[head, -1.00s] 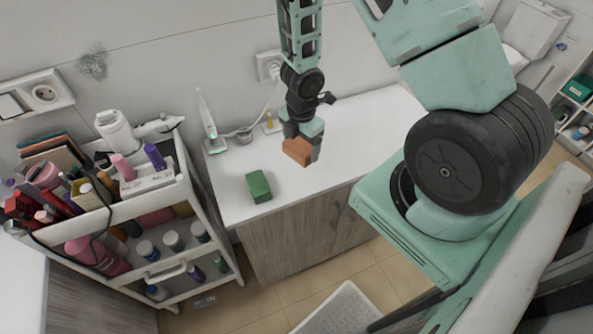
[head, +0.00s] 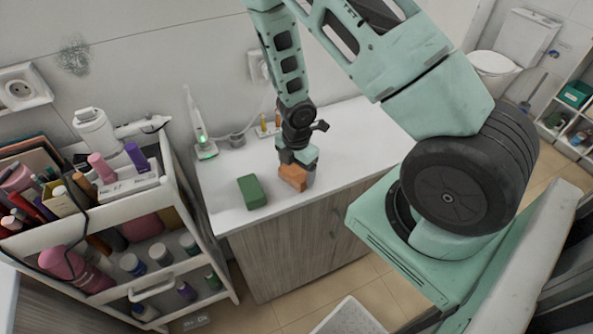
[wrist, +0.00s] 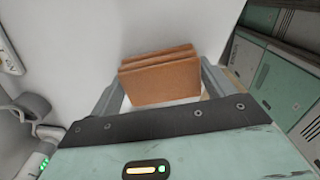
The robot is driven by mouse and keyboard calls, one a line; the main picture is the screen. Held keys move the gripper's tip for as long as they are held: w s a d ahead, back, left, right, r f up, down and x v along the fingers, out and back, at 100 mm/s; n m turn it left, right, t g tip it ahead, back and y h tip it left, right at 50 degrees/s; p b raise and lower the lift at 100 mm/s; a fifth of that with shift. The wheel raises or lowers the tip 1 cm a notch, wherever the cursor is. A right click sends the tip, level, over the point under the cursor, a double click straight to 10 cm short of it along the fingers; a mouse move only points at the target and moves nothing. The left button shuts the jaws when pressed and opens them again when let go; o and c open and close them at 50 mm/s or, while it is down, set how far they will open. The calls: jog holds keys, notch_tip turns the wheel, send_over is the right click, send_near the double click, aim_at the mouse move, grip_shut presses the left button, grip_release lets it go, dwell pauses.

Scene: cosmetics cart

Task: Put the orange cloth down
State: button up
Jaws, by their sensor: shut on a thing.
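The orange cloth (head: 293,177) is a small folded block at the front part of the white counter. It also shows in the wrist view (wrist: 160,80), with its folded layers visible. My gripper (head: 297,172) is shut on the cloth, with one finger on each side of it. The cloth is low at the counter top; I cannot tell whether it touches the surface.
A green folded cloth (head: 252,192) lies on the counter (head: 345,140) to the left. An electric toothbrush (head: 198,125) stands on its charger at the back. A cart (head: 170,215) full of cosmetics is at the left. The counter to the right is clear.

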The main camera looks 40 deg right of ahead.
aim_at(296, 169)
jog(key=o, duration=0.8)
notch_tip(296, 169, up, 12)
jog(key=p, duration=1)
jog(key=a+r+m+t+h, duration=0.15)
jog(key=a+r+m, duration=0.35)
jog(key=a+r, duration=0.75)
jog(key=s+a+r+m, duration=0.2)
jog(key=s+a+r, duration=0.1)
jog(key=s, duration=0.3)
jog(key=s+a+r+m+g+y, duration=0.1)
jog(key=s+a+r+m, duration=0.1)
jog(key=s+a+r, duration=0.2)
jog(key=s+a+r+m+y, duration=0.1)
jog(key=s+a+r+m, duration=0.1)
jog(key=s+r, duration=0.4)
jog(key=shift+s+a+r+m+g, duration=0.15)
jog(key=shift+s+a+r, duration=0.05)
jog(key=shift+s+a, duration=0.2)
jog(key=shift+s+a+r+m+g, duration=0.1)
jog(key=shift+s+a+r+m, duration=0.15)
jog(key=shift+s, duration=0.25)
jog(key=shift+f+b, duration=0.15)
jog(key=shift+b, duration=0.2)
